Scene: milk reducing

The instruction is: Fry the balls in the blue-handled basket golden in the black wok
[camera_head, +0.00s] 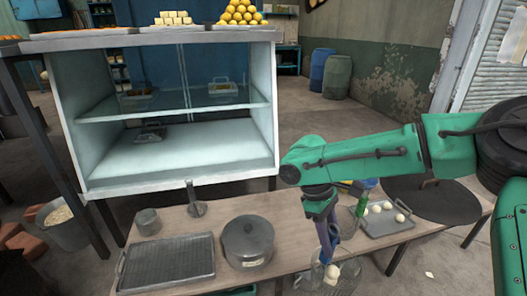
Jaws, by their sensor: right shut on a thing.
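My right gripper (325,222) reaches down at the end of the green arm, shut on the blue handle (329,243) of the basket. The wire basket (318,281) hangs below it at the table's front edge, partly cut off by the frame. Pale balls (332,273) show in it; whether it touches anything below is unclear. The wide dark round pan, apparently the black wok (445,207), is at the right end of the table, partly behind my arm. My left gripper is not in view.
A tray (392,231) with several pale balls lies between basket and wok. A lidded pot (247,241), a ridged tray (166,263) and a small grey cup (148,221) stand on the table (288,212). A glass display case (178,160) rises behind.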

